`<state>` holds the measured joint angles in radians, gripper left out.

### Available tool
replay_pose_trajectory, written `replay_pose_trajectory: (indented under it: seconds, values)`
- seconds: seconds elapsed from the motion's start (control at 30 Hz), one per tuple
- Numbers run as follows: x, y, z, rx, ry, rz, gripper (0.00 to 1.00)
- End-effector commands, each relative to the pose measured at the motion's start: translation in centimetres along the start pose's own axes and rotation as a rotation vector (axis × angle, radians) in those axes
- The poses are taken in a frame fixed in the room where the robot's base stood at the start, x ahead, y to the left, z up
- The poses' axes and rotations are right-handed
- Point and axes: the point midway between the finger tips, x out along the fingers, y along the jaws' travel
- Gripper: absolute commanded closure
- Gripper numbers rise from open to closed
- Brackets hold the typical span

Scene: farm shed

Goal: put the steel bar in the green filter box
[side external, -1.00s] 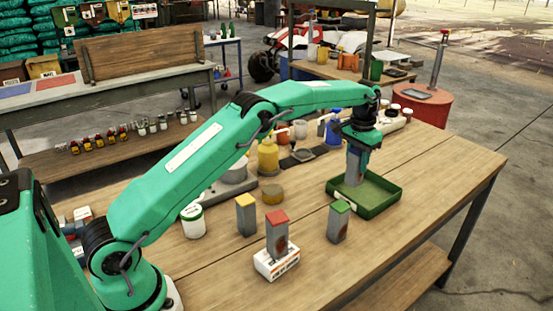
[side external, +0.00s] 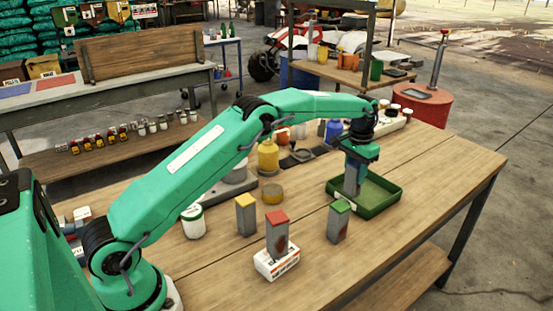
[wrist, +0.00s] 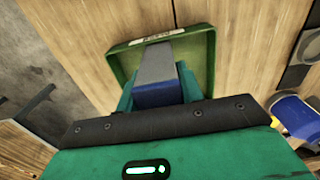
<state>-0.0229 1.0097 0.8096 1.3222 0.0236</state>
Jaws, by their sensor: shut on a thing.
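The green filter box (side external: 378,206) is a shallow open tray on the wooden bench, right of centre in the side view; its labelled rim (wrist: 120,66) shows in the wrist view. My gripper (side external: 356,165) is shut on a grey steel bar (side external: 351,184) with a blue end at the jaws. The bar points down into the tray, roughly upright, near its left side. In the wrist view the bar (wrist: 155,62) extends from my gripper (wrist: 157,92) over the tray floor. I cannot tell whether its lower end touches the floor.
A yellow-topped block (side external: 246,216), a red-topped block (side external: 277,236) on a white carton (side external: 276,262), and a green-topped block (side external: 339,222) stand before the tray. The bench's right end is clear.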

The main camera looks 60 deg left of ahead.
Motion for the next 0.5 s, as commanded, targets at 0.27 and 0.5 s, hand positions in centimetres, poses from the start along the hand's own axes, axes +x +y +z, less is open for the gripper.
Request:
replay_pose_trajectory:
  seconds: [0.27, 0.5]
  values:
    - [0.28, 0.0, -0.04, 0.0, 0.002, 0.0, 0.94]
    - [0.36, 0.0, 0.0, 0.0, 0.0, 0.0, 0.41]
